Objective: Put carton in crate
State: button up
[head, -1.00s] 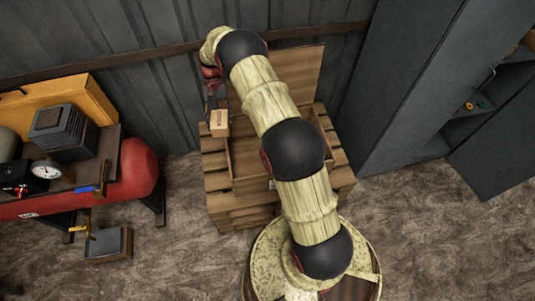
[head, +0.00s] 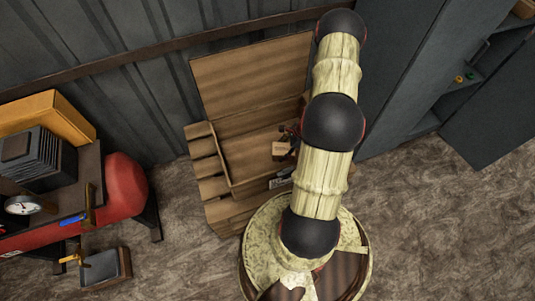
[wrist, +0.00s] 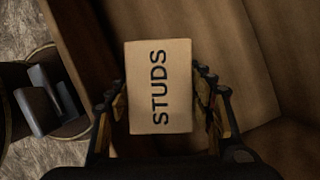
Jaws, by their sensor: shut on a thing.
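The carton (head: 283,149) is a small tan box; in the wrist view the carton (wrist: 160,70) shows its top lettered STUDS. My gripper (wrist: 161,103) is shut on it, with dark fingers against its two long sides. In the head view my gripper (head: 290,132) is mostly hidden behind my arm. The crate (head: 224,164) is brown wood with its lid (head: 250,82) raised at the back. The carton appears over the crate's open inside; its height above the floor of the crate is hard to tell. The crate's wall (wrist: 82,50) slants past the carton's left in the wrist view.
Slatted wood (head: 206,163) flanks the crate on the left. A red tank (head: 125,183) with a bench stands farther left. A grey cabinet (head: 405,75) stands at the right. The ribbed wall (head: 150,100) is close behind the lid.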

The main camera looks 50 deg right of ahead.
jog(key=shift+a+f, duration=0.1)
jog(key=shift+f, duration=0.05)
jog(key=w+a+f+b, duration=0.2)
jog(key=w+a+f, duration=0.2)
jog(key=w, duration=0.1)
jog(key=w+a+f+b, duration=0.3)
jog(key=w+a+f, duration=0.1)
jog(key=f, duration=0.1)
jog(key=shift+w+a+f, duration=0.15)
jog(key=shift+w+a, duration=0.2)
jog(key=shift+a, duration=0.05)
jog(key=shift+w+a+f+b, duration=0.15)
jog(key=shift+f+b, duration=0.95)
jog(key=shift+f, duration=0.6)
jog(key=shift+f, duration=0.2)
jog(key=o, duration=1.6)
jog(key=shift+o, duration=0.2)
